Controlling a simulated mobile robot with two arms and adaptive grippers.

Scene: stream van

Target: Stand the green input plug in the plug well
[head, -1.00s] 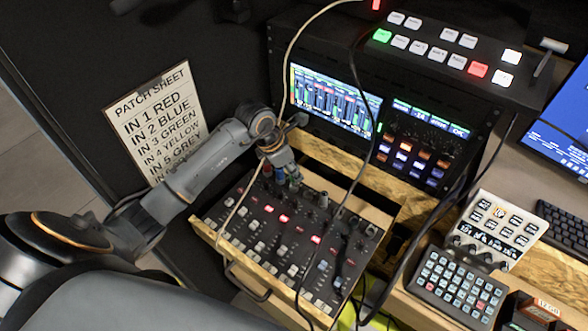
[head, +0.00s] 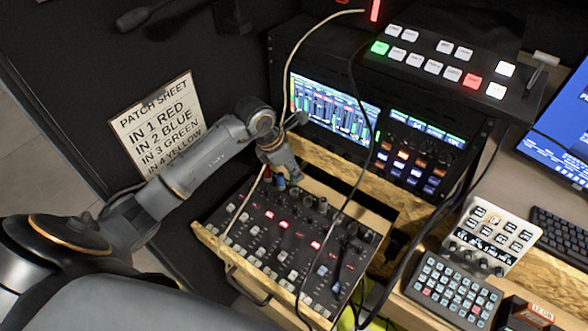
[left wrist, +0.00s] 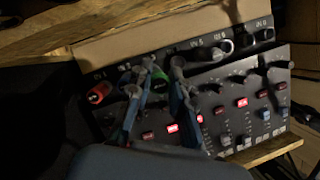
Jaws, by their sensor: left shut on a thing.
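My left gripper (head: 286,177) is low over the top edge of the mixer (head: 290,235), by its row of input sockets. In the left wrist view my left gripper (left wrist: 155,92) has its two fingers on either side of the green input plug (left wrist: 158,74) and is shut on it. The plug is close to the socket row, partly hidden by the fingers; I cannot tell whether it is seated. In the head view the fingers hide most of it. A red plug (left wrist: 100,92) stands left of it. I cannot make out the plug well. My right gripper is not in view.
A pale cable (head: 291,75) and a dark cable (head: 352,150) hang over the mixer. Behind it stand a rack with screens (head: 335,108) and a switcher (head: 440,62). A keypad (head: 455,290) is at right. A patch sheet (head: 155,115) hangs at left.

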